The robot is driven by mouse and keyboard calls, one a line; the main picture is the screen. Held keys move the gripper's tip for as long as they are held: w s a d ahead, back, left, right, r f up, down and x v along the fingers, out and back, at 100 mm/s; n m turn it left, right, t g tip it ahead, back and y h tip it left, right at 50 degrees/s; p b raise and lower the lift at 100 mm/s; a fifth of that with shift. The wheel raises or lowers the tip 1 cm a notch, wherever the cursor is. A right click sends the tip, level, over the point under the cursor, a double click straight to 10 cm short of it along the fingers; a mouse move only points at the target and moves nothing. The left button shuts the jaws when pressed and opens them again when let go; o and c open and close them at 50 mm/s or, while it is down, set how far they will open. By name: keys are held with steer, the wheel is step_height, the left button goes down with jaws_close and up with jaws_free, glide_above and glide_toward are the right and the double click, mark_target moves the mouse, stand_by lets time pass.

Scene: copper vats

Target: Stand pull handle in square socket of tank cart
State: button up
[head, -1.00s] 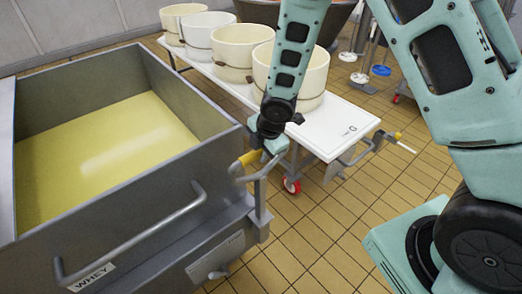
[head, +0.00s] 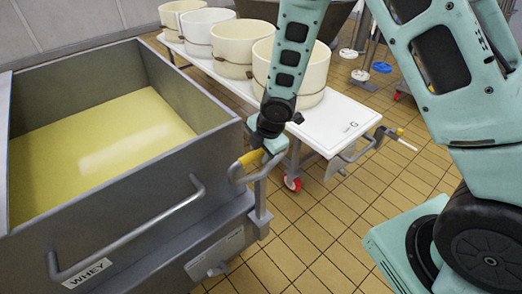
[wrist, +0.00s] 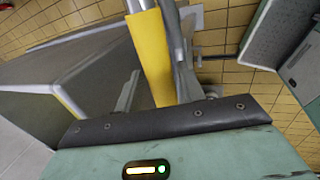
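The grey tank cart (head: 170,164), labelled WHEY, holds yellow liquid and fills the left of the head view. The pull handle (head: 251,157) has a yellow grip and bent grey metal bars. It is at the tank's near right corner, with a bar running down beside the corner. My gripper (head: 266,147) is at the yellow grip and appears closed on it. In the wrist view the yellow grip (wrist: 154,58) runs down behind a dark gripper pad, with a grey bar beside it. The square socket is not clearly visible, so I cannot tell whether the bar is in it.
A white table cart (head: 340,124) carries several round cheese moulds (head: 246,45) behind the tank. A red caster (head: 292,183) is below. Tiled floor (head: 330,235) is clear to the right of the tank.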

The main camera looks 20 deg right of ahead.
steer(key=shift+o, duration=0.4)
steer(key=shift+s+f, duration=0.1)
steer(key=p+v, duration=0.5)
steer(key=v, duration=1.2)
steer(key=shift+r, duration=0.25)
steer(key=s+a+r+m+g, duration=0.1)
steer(key=s+a+r+m, duration=0.1)
steer(key=s+m, duration=0.2)
steer(key=s+a+r+m+g, duration=0.1)
steer(key=s+a+r+m, duration=0.2)
steer(key=s, duration=0.7)
steer(key=s+a+r+m+g, duration=0.1)
steer(key=s+a+r+m, duration=0.1)
steer(key=s+m, duration=0.4)
steer(key=shift+s+a+r+m, duration=0.3)
steer(key=shift+s+a+r, duration=0.1)
steer(key=shift+s, duration=0.55)
